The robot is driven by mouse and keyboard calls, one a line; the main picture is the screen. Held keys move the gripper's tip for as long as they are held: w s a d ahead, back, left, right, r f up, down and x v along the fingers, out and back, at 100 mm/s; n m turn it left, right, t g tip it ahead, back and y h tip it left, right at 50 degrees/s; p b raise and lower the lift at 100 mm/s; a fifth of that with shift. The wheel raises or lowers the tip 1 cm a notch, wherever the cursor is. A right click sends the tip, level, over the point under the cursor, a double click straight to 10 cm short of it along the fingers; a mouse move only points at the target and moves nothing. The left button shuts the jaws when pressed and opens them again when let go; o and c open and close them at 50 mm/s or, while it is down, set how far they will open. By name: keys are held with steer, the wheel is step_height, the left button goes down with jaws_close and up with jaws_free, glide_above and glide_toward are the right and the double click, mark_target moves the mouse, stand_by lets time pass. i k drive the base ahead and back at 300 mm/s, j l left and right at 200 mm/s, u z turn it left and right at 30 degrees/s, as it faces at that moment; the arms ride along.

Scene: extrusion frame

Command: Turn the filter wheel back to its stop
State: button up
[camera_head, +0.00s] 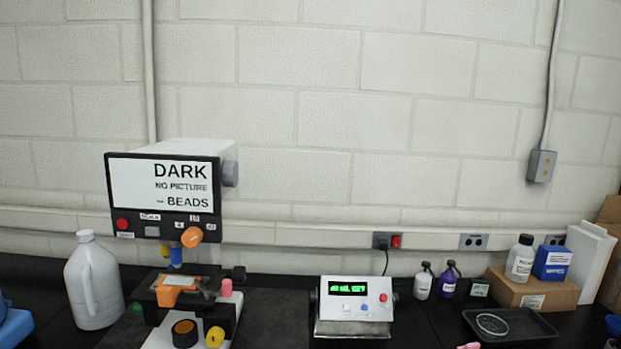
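A microscope-like instrument (200,150) stands on the bench at left. Its screen (160,181) reads "DARK NO PICTURE -- BEADS". An orange, roundish knob (192,237) sits under its head, beside a blue-tipped part (176,256). A grey disc (230,174) is on the head's right side. Lower down are a black knob with an orange face (185,333), a yellow knob (215,337) and a pink knob (226,287). I cannot tell for sure which is the filter wheel, or its setting. My gripper is not in view.
A white jug (93,282) stands close left of the instrument. Right of it are a box with a green display (353,299), small bottles (448,279), a black tray (510,325) and a cardboard box (532,290). A block wall (330,120) closes the back.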

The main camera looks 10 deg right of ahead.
mark_target(230, 171)
steer(key=i+z, duration=0.35)
steer(key=i, duration=1.2)
